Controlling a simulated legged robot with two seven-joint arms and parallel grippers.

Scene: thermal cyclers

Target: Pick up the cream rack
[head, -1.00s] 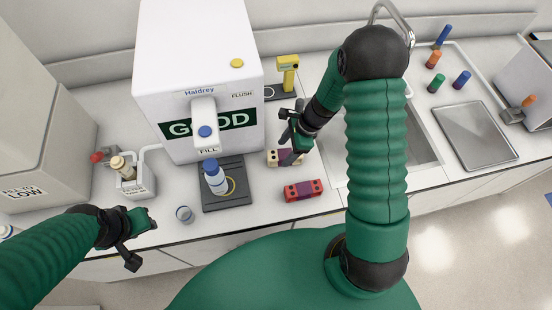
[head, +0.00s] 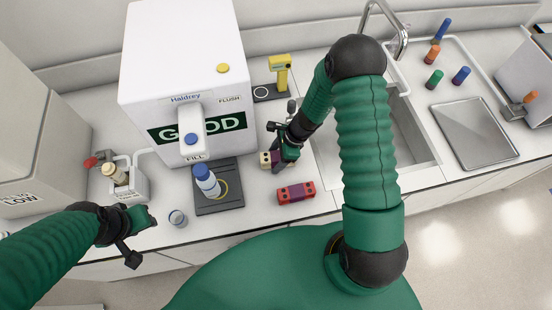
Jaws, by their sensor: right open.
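The cream rack (head: 265,160) stands on the counter in front of the white Haldrey machine, to the left of the sink. It is a small block with dark holes, and its right part is hidden by my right gripper. My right gripper (head: 281,160) points down at the rack, open, with its fingers at the rack's right part. I cannot tell whether the fingers touch it. My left gripper (head: 147,218) hangs near the counter's front edge at the left, well away from the rack. Its fingers are too unclear to tell open from shut.
A red rack (head: 296,192) lies just in front of the cream rack. A blue-capped bottle (head: 206,181) stands on a dark pad at the left. A yellow device (head: 281,72) stands behind, and the sink (head: 405,135) is at the right.

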